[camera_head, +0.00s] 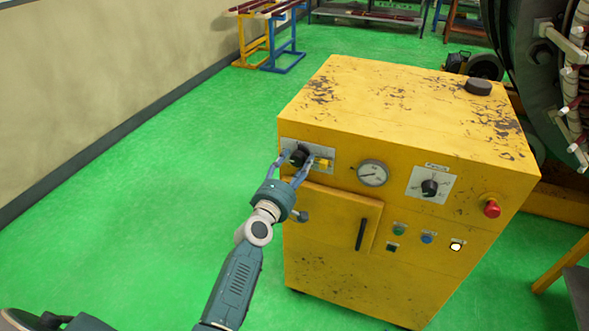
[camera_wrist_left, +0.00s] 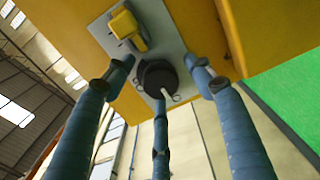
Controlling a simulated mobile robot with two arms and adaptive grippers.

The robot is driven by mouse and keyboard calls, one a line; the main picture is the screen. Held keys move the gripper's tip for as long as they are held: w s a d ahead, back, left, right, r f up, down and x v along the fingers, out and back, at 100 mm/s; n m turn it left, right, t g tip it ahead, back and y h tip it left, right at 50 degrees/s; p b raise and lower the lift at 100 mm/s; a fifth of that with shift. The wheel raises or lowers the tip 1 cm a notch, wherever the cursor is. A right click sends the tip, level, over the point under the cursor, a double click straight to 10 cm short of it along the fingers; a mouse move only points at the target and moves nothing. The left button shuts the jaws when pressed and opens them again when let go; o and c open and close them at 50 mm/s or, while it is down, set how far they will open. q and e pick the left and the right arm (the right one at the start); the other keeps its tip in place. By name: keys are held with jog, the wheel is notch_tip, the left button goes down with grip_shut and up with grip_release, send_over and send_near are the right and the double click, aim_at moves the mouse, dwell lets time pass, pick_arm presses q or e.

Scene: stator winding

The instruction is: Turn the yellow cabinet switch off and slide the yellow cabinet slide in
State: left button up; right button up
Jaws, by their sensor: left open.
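The yellow cabinet (camera_head: 400,110) stands on the green floor, its front facing me. At the upper left of its front, a grey plate carries a round black switch knob (camera_head: 299,155) and, right of it, a small yellow slide (camera_head: 323,164). In the left wrist view the black knob (camera_wrist_left: 157,77) lies between my fingers, and the yellow slide (camera_wrist_left: 128,28) is beyond it. My left gripper (camera_head: 297,163) is open, its fingers spread around the knob close to the plate. I cannot tell whether they touch it. My right gripper is not in view.
The cabinet front also has a round gauge (camera_head: 372,173), a second black knob (camera_head: 430,187), a red button (camera_head: 491,208) and a door handle (camera_head: 361,234). A large stator machine (camera_head: 540,50) stands at the right. The floor left of the cabinet is clear.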

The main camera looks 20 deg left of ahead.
pick_arm(q)
jog(key=s, duration=1.2)
